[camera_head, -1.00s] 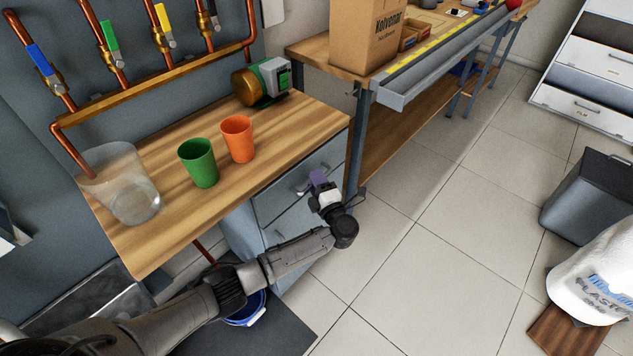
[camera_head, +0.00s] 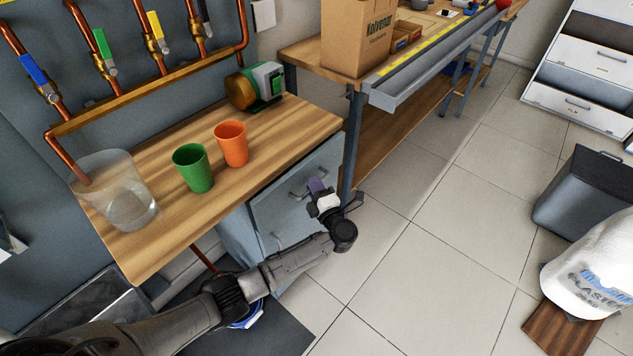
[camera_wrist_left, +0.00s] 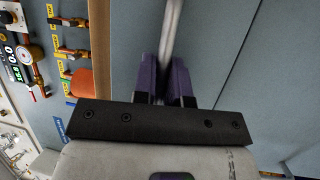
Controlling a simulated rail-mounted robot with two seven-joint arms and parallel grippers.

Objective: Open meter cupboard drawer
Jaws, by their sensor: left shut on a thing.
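The meter cupboard (camera_head: 240,236) is a grey-blue unit under the wooden worktop. Its upper drawer front (camera_head: 277,201) faces the aisle, and any gap behind it is too small to tell. My left gripper (camera_head: 315,186), with purple fingers, is at the upper drawer's handle (camera_head: 297,196). In the left wrist view the pale handle bar (camera_wrist_left: 172,35) runs between the two purple fingers of my left gripper (camera_wrist_left: 165,82), which are shut on it. The grey drawer front (camera_wrist_left: 210,45) fills much of that view. My right gripper is not in view.
A green cup (camera_head: 193,168), an orange cup (camera_head: 231,144) and a clear container (camera_head: 118,195) stand on the worktop (camera_head: 170,235). A bench leg (camera_head: 351,145) stands close to the right of the cupboard. The tiled floor (camera_head: 400,270) before the drawers is clear.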

